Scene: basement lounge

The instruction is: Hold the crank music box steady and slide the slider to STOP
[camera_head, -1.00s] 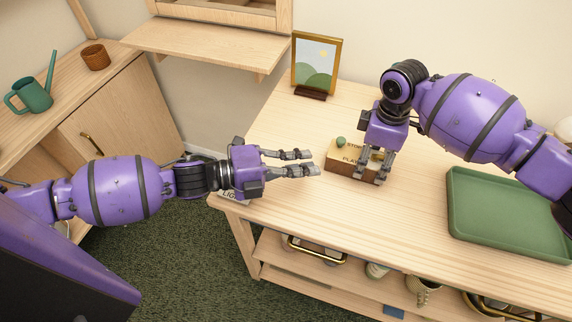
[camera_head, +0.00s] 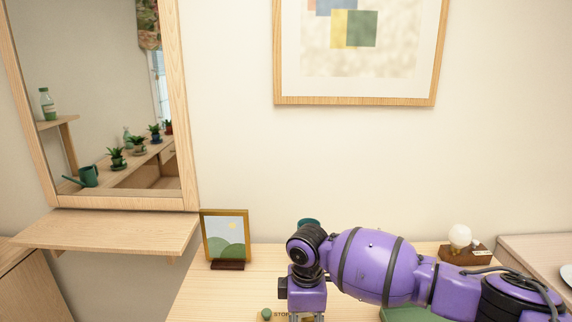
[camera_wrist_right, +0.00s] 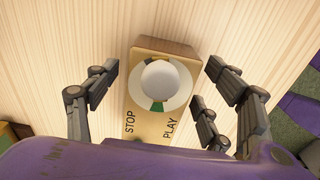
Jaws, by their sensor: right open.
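The music box (camera_wrist_right: 148,126) shows in the right wrist view as a tan block with the words STOP and PLAY on top. A pale round knob (camera_wrist_right: 160,78) sits on it inside a whitish ring with a dark green part. I cannot make out which part is the slider. My left gripper is out of view.
A picture frame (camera_head: 226,237) stands on the table (camera_head: 205,290) behind the box. A green tray (camera_head: 402,314) is partly hidden under my right arm. A wall shelf (camera_head: 110,235) juts out at the left.

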